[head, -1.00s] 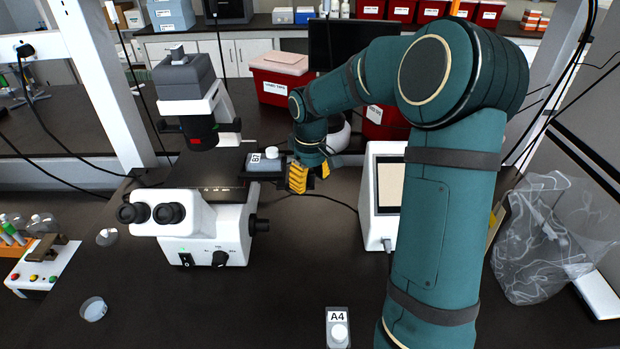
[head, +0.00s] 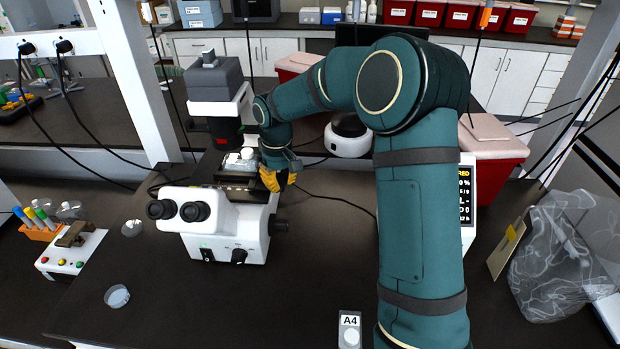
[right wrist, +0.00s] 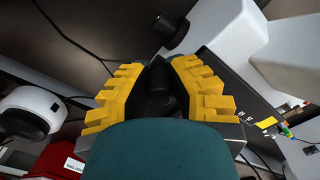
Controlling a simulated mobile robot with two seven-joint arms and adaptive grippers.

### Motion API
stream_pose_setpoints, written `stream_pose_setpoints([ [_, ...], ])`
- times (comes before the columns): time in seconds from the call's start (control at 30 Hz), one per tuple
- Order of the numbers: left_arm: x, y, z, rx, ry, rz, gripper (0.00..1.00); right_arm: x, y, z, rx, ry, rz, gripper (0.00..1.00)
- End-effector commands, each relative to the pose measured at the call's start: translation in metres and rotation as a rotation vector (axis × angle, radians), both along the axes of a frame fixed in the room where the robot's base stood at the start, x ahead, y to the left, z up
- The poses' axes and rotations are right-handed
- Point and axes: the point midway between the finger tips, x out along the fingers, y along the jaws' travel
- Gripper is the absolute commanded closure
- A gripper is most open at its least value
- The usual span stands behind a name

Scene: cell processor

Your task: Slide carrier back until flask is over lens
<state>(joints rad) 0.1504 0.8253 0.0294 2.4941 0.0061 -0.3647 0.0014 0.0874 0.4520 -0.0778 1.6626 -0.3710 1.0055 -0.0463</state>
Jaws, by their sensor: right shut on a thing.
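The white microscope (head: 228,228) stands left of centre in the head view. Its dark lens housing (head: 224,132) hangs above the stage. The clear flask (head: 238,162) sits on the dark carrier (head: 240,182), just below and slightly right of the lens housing in the picture; exact alignment in depth cannot be told. My right gripper (head: 278,181), with yellow fingers, is at the carrier's right end. In the right wrist view, the fingers (right wrist: 158,84) are closed around a dark part, seemingly the carrier's handle, mostly shadowed. My left gripper is out of view.
A black focus knob (head: 279,227) projects from the microscope's right side, below my gripper. A label block A4 (head: 349,330) lies in front. The bench between is clear.

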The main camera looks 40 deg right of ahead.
Motion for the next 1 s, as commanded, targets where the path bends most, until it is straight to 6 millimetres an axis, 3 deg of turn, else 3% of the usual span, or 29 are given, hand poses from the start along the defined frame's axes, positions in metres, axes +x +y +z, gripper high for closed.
stream_pose_setpoints([
  [0.13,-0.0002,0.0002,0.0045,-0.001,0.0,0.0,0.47,0.0132,0.014,0.0018,-0.001,-0.006,-0.001,1.0],
  [0.47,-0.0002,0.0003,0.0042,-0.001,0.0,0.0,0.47,0.0146,0.0156,0.0012,-0.001,-0.006,-0.002,1.0],
  [0.5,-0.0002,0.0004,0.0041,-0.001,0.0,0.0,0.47,0.0146,0.0155,0.0012,-0.001,-0.006,-0.002,0.73],
  [0.57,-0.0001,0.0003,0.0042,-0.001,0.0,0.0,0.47,0.0144,0.0155,0.0011,-0.001,-0.006,-0.002,0.52],
  [1.0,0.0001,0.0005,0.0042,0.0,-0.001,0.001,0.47,0.014,0.0157,0.0087,-0.001,-0.005,-0.002,0.49],
])
